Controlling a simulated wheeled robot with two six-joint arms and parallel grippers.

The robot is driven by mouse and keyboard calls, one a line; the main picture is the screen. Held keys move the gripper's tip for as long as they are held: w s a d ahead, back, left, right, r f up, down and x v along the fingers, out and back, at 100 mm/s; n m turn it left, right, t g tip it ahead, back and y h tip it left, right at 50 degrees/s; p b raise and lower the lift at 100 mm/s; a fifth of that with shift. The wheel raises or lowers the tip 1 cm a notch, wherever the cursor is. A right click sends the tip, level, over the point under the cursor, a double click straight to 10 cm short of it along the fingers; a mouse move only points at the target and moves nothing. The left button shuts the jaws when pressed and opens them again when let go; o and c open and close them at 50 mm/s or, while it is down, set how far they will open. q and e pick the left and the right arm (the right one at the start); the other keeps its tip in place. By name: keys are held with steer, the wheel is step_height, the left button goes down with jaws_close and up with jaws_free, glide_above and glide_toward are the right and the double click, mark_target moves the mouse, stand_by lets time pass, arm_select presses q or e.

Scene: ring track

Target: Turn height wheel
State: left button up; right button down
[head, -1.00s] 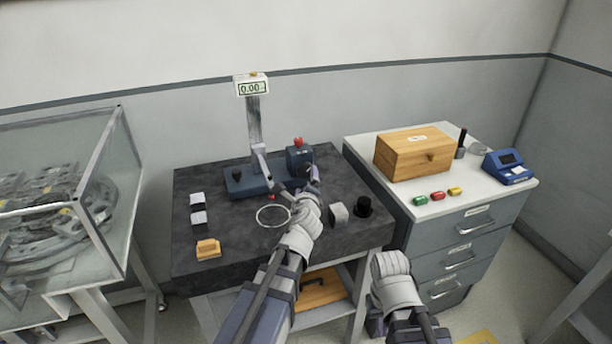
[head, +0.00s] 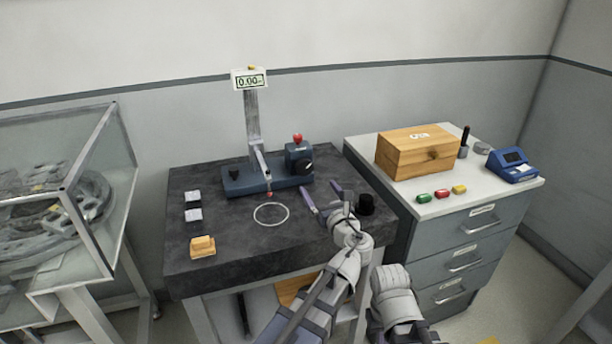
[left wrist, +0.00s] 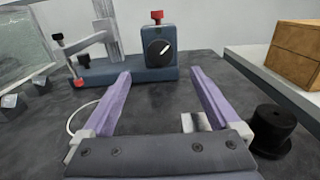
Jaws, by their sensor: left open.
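The height gauge (head: 268,180) has a blue base, an upright column and a display reading 0.00. A black round wheel with a white line (head: 307,167) is on the front of its right-hand block; it also shows in the left wrist view (left wrist: 159,47). A red knob (head: 297,138) tops the block. My left gripper (head: 320,187) is open and empty over the granite plate, in front of the block and apart from the wheel. In the left wrist view the wheel shows beyond and between the open fingers (left wrist: 160,73). Of my right arm only a grey part shows.
A white ring (head: 271,215) lies on the dark plate (head: 240,240). A black cylinder (head: 366,204) stands right of my left gripper. Small blocks and a wooden piece (head: 202,247) are at left. A drawer cabinet (head: 470,245) with a wooden box (head: 415,155) stands at right.

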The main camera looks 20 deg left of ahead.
mark_target(306, 168)
arm_select(q)
steer(key=x, duration=1.2)
steer(key=shift+c, duration=0.2)
steer(key=c, duration=1.3)
